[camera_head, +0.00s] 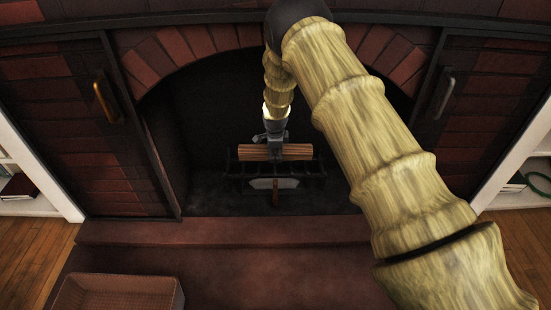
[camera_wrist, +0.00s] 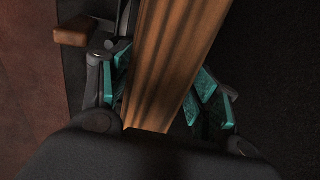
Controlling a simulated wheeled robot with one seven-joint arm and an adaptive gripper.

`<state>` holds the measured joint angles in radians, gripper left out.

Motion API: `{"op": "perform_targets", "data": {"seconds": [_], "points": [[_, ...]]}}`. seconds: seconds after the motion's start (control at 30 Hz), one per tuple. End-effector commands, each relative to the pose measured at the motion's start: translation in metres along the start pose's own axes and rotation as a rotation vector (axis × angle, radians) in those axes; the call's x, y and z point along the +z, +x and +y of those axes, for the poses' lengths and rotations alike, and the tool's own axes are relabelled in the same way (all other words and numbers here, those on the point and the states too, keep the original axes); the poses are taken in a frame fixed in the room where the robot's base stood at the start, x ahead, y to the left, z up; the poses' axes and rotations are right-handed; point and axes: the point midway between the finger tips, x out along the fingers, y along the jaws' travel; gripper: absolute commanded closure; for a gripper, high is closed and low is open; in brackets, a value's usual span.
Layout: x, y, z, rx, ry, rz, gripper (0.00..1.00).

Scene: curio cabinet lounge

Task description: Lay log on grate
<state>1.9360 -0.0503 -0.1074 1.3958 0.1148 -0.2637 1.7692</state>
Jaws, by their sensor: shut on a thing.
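The log (camera_head: 262,152) is brown and striped, and lies level across the picture inside the fireplace. My gripper (camera_head: 273,142) comes down on it from above and is shut on it near its middle. In the wrist view the log (camera_wrist: 172,62) runs between the teal finger pads of my gripper (camera_wrist: 163,88). The dark grate (camera_head: 238,169) is directly below the log, its bars showing on both sides. I cannot tell whether the log touches the bars. Part of the grate is hidden by the log.
A grey plate with a brown handle (camera_head: 275,198) is at the grate's front; the handle (camera_wrist: 84,31) shows in the wrist view. Fireplace doors stand either side, with a brass handle (camera_head: 104,97) and a dark handle (camera_head: 444,98). An empty-looking basket (camera_head: 120,293) sits on the hearth (camera_head: 260,270).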

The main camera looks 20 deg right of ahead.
Motion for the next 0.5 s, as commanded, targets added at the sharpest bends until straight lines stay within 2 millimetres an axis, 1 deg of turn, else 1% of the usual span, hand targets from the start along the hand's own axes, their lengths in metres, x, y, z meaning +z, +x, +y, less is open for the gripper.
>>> {"op": "perform_targets", "data": {"seconds": [0.03,0.33,0.4,0.5], "points": [[0.000,0.008,-0.004,-0.004,0.000,-0.001,0.81],[0.000,0.026,-0.028,-0.003,0.001,-0.001,0.81],[0.000,0.029,-0.026,0.000,0.000,0.000,0.81],[0.000,0.039,-0.023,-0.001,0.000,0.000,0.81]]}}
